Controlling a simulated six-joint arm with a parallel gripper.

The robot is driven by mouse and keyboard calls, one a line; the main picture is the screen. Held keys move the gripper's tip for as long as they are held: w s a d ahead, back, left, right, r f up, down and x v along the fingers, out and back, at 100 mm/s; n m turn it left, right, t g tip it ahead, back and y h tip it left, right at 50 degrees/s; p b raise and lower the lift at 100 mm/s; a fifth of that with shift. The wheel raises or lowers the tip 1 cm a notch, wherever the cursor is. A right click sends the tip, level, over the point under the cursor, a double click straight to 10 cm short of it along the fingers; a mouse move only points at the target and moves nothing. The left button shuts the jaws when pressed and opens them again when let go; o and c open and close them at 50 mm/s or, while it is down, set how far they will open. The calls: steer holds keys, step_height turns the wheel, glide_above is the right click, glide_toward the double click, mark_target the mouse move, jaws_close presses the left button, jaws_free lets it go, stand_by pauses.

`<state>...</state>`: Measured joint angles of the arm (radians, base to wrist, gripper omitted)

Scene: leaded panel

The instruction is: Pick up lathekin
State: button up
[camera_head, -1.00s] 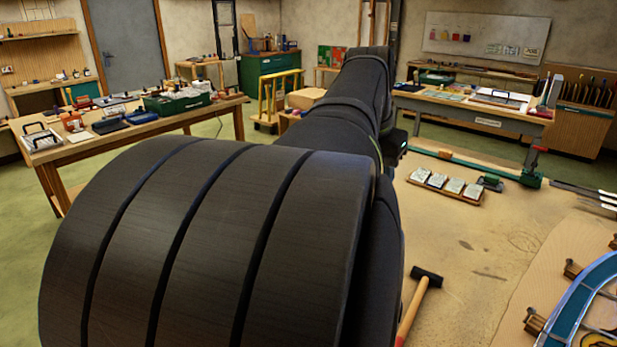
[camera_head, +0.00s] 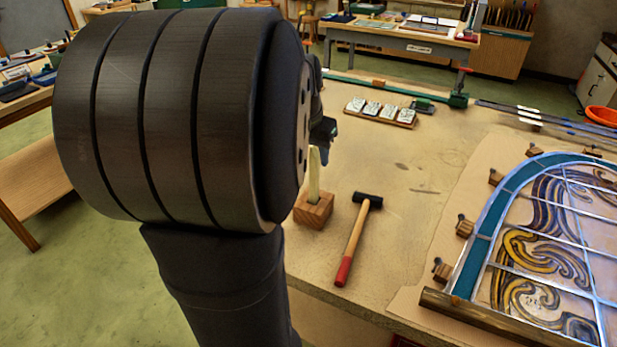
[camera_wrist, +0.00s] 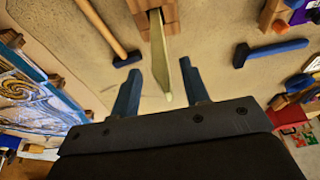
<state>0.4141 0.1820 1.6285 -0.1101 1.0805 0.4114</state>
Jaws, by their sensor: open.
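The lathekin (camera_head: 314,174) is a pale, flat, pointed stick standing upright in a small wooden block (camera_head: 313,213) near the bench's front edge. In the wrist view the lathekin (camera_wrist: 158,50) shows between my fingers, its tip toward the palm and its lower end in the block (camera_wrist: 142,14). My gripper (camera_wrist: 160,70) is open, with a dark finger on each side of the lathekin and gaps visible on both sides. I cannot tell how deep it lies between them. In the head view my arm hides most of the gripper.
A hammer (camera_head: 355,236) with a red-ended handle lies right of the block. The leaded panel (camera_head: 545,250) lies farther right, edged by small wooden blocks. A tray of pale pieces (camera_head: 380,112) is behind. In the wrist view a blue-handled tool (camera_wrist: 275,50) lies to the right.

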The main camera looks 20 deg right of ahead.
steer(key=shift+x, duration=1.5)
jaws_close()
steer(key=shift+r, duration=0.1)
step_height(320, 180, up, 10)
steer(key=shift+f, duration=0.1)
